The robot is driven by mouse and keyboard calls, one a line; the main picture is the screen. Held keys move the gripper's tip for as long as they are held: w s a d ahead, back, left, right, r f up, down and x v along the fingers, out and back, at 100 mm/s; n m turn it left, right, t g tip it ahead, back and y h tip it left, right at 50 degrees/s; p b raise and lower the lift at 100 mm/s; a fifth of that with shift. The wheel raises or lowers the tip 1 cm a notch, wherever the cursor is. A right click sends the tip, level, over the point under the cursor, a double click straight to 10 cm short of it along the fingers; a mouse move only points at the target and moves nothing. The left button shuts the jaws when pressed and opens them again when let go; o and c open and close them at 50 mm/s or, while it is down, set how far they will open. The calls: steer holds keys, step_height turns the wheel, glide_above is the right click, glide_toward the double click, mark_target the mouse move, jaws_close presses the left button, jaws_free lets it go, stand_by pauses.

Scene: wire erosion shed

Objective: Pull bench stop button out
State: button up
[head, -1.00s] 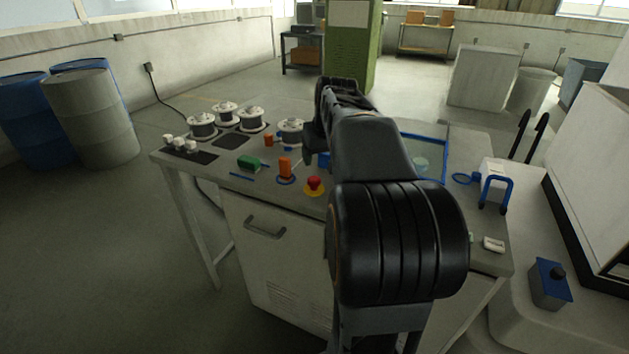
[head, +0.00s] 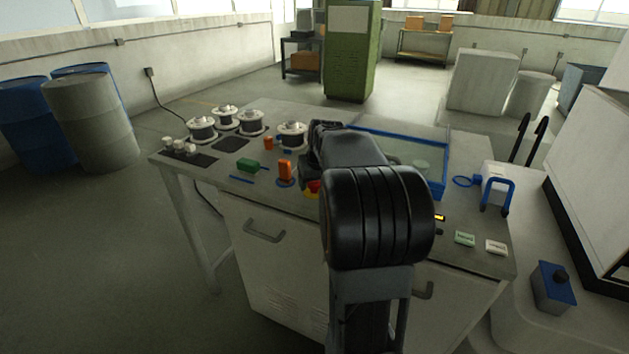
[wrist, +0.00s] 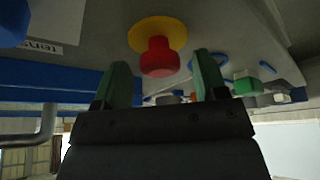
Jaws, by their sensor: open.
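The bench stop button is a red mushroom knob on a yellow base. In the wrist view the red knob (wrist: 159,58) hangs from the upside-down bench top, at the upper middle. In the head view only a sliver of the button (head: 313,187) shows beside my arm, which hides the rest. My gripper (wrist: 162,66) is open, with a green finger on each side of the red knob in the wrist picture. Gaps show between knob and fingers, and I cannot tell how far along the fingers it lies. My arm mostly hides the gripper in the head view.
On the bench (head: 200,165), an orange block (head: 285,169), a green block (head: 248,165) and several wire spools (head: 250,122) stand left of my arm. A blue-framed tray (head: 446,160) lies behind it to the right. A blue handle (head: 497,193) stands at the right.

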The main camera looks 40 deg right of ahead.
steer(key=c, duration=1.2)
steer(key=shift+r+p, duration=0.6)
steer(key=shift+r, duration=0.1)
jaws_close()
steer(key=shift+f, duration=0.1)
steer(key=o, duration=1.2)
jaws_free()
steer(key=p+v, duration=0.1)
steer(key=v, duration=1.3)
